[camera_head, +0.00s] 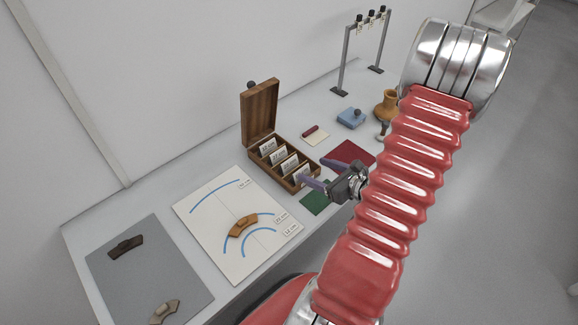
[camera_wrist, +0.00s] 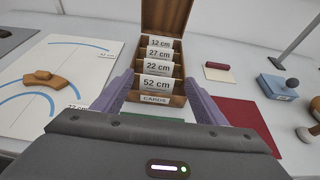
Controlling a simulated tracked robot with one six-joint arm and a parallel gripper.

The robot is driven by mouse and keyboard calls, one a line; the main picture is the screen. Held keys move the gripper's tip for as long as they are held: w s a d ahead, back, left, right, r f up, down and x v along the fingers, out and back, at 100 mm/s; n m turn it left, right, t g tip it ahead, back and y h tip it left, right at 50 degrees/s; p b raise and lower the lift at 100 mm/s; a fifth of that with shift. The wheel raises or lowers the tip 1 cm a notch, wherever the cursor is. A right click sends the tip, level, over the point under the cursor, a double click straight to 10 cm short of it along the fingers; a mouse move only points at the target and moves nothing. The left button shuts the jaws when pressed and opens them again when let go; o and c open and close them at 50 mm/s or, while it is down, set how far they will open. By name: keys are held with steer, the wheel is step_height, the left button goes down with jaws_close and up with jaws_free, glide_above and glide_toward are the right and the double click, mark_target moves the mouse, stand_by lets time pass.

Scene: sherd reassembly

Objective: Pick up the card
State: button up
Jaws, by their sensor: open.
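A wooden card box (camera_head: 278,166) with its lid raised stands on the table, and it also shows in the wrist view (camera_wrist: 179,99). Several white cards stand upright in it, marked from the back 12 cm (camera_wrist: 160,43), 27 cm (camera_wrist: 160,54), 22 cm (camera_wrist: 159,68) and 52 cm (camera_wrist: 158,83). A label on the box front reads CARDS. My gripper (camera_head: 317,175) is open and empty at the front of the box. In the wrist view its purple fingers (camera_wrist: 158,92) lie apart on either side of the box front.
A white chart (camera_head: 200,207) with blue arcs bears an orange-brown sherd (camera_head: 242,227). A grey mat (camera_head: 130,255) with two sherds lies at left. A green mat (camera_head: 314,204) and a dark red mat (camera_head: 356,152) lie near the box. Blue block, jug and rack stand farther right.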

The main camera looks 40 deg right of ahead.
glide_toward(289, 161)
steer(key=shift+x, duration=1.6)
steer(key=shift+d, duration=0.15)
steer(key=shift+x, duration=2.65)
steer(key=shift+f, duration=0.1)
steer(key=c, duration=0.8)
steer(key=shift+r, duration=5.05)
